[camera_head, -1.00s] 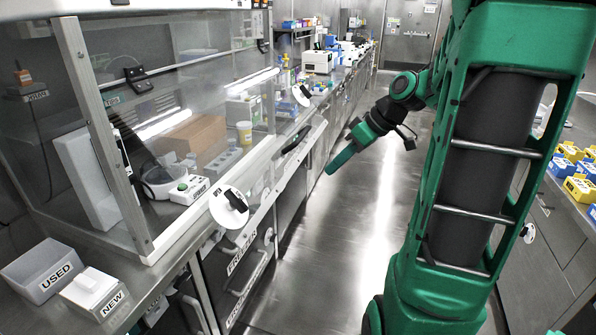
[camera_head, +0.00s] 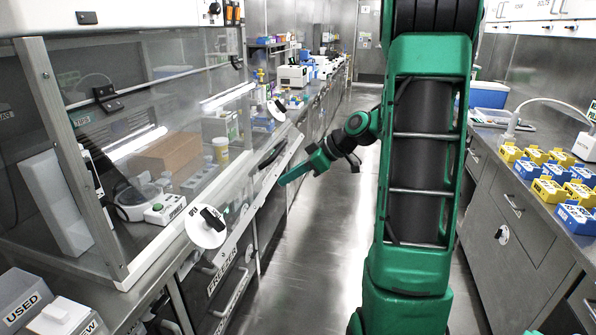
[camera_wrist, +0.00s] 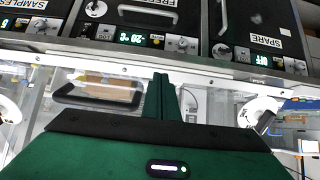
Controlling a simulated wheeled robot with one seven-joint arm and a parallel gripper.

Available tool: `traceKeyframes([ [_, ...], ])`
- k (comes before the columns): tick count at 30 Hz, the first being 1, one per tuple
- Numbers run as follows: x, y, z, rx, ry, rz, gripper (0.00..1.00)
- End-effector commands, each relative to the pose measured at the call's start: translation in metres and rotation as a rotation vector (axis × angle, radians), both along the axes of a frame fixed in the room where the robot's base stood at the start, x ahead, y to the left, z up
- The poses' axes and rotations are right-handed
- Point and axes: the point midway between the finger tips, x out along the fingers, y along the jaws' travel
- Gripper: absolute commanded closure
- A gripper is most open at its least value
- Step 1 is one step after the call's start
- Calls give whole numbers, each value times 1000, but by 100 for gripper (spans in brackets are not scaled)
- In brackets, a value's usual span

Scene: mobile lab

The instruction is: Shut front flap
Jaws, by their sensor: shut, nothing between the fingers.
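The front flap is the clear panel (camera_head: 232,190) on the front of the glass-walled hood. It is tilted outward, with a pale lower rail and a black handle (camera_head: 270,154). White discs with black knobs (camera_head: 206,228) sit at the rail's two ends. My green gripper (camera_head: 284,181) is shut and empty, just outside the rail near the handle. In the wrist view, my fingertips (camera_wrist: 160,78) lie close to the rail (camera_wrist: 200,75), beside the black handle (camera_wrist: 97,98). I cannot tell whether they touch the flap.
Freezer units with control panels (camera_wrist: 133,38) lie below the hood. Inside the hood are a brown box (camera_head: 168,153) and small devices. The USED box (camera_head: 24,298) stands at the near left. The right bench holds yellow and blue racks (camera_head: 550,190). The aisle floor (camera_head: 310,260) is clear.

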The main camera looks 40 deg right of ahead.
Motion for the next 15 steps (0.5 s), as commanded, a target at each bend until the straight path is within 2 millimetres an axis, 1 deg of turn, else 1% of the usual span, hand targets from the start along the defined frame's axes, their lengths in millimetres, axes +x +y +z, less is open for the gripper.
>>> traceKeyframes([
  [3, 11, 10, -13, 2, 2, 2, 100],
  [6, 17, 15, -20, 2, 1, 1, 100],
  [10, 23, 18, -25, 1, 1, 0, 100],
  [15, 24, 19, -27, 1, 0, -1, 100],
])
